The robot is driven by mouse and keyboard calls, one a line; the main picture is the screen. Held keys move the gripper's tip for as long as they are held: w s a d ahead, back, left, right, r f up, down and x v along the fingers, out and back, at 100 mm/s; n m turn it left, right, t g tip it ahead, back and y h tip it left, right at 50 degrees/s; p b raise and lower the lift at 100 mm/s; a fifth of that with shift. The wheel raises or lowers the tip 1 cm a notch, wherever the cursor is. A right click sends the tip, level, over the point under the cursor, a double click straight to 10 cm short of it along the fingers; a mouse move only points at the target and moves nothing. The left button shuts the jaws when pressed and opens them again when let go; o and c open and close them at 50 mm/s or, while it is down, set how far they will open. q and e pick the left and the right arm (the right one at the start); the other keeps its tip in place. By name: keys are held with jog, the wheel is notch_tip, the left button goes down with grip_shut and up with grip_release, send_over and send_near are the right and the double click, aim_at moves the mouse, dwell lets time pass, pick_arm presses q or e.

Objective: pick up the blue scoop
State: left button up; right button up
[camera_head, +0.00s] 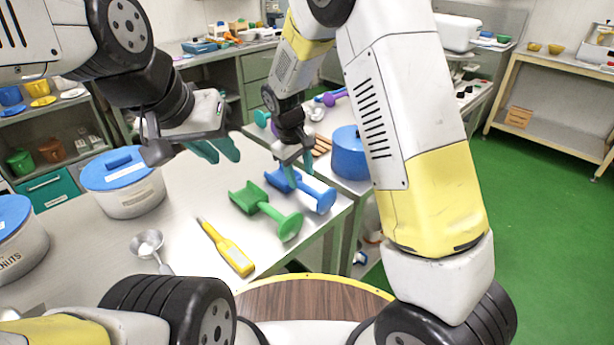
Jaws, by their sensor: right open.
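The blue scoop (316,193) lies near the right edge of the pale worktop, its handle end toward the lower right. My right gripper (298,172) is open and points down at the scoop, with its teal fingers over the scoop's middle. The fingers hide part of the scoop, and I cannot tell whether they touch it. My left gripper (214,149) hangs above the worktop at the left, away from the scoop. Its teal fingers show a gap between them, with nothing seen held.
A green scoop (262,209) lies just left of the blue one. A yellow thermometer-like tool (228,248), a metal funnel-like scoop (147,244) and a blue-lidded tub (124,183) are on the worktop (190,200). A blue drum (350,155) stands behind to the right.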

aim_at(306, 186)
jog(key=f, duration=0.2)
jog(key=d+f, duration=0.1)
jog(key=f, duration=0.1)
jog(key=shift+d+f, duration=0.2)
jog(key=shift+f, duration=0.15)
jog(key=shift+w+f, duration=0.15)
jog(key=shift+f, duration=0.35)
grip_shut()
